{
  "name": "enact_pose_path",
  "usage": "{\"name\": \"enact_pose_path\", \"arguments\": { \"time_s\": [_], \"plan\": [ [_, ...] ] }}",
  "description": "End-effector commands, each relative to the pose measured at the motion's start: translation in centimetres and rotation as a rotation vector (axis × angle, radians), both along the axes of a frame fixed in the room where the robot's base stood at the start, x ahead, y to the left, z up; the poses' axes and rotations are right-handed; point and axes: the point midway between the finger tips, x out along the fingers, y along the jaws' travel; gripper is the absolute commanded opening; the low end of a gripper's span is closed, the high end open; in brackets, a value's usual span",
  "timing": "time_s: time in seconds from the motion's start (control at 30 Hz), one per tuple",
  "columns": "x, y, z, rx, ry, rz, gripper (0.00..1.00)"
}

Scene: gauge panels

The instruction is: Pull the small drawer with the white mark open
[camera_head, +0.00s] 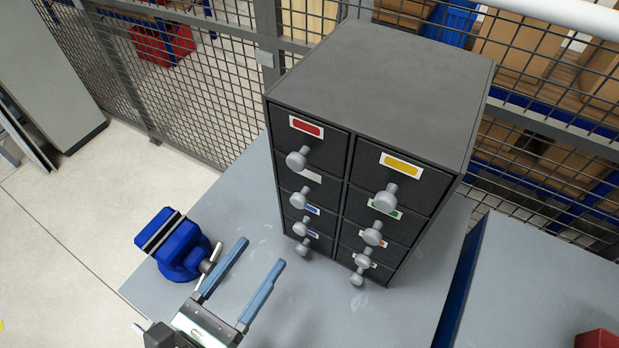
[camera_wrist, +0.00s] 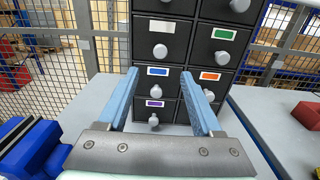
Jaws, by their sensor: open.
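The dark drawer cabinet (camera_head: 385,75) stands on a grey bench, two columns wide, with all visible drawers shut. The drawer with the white mark (camera_head: 311,176) is second from the top in the left column; its round grey knob (camera_head: 299,199) sticks out. In the wrist view the white mark (camera_wrist: 162,26) and its knob (camera_wrist: 160,51) are at the upper middle. My gripper (camera_head: 262,251) is open and empty, in front of the cabinet and apart from it. In the wrist view its fingertips (camera_wrist: 160,73) appear just below that knob, either side of the blue-marked drawer.
Other knobbed drawers carry red, yellow, green, blue, orange and purple marks. A blue vise (camera_head: 172,244) stands on the bench (camera_head: 265,215) left of my gripper. Wire mesh fencing (camera_head: 185,85) runs behind. A second bench (camera_head: 540,275) with a red object (camera_head: 598,339) is at right.

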Motion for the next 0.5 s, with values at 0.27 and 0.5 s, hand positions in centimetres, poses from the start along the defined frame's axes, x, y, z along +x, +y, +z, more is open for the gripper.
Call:
{"name": "enact_pose_path", "arguments": {
  "time_s": [0.27,0.5],
  "plan": [
    [4.1,-2.9,0.4,-0.001,-0.003,-0.007,0.67],
    [8.0,-5.5,0.3,0.0,-0.004,-0.005,0.67]
  ]
}}
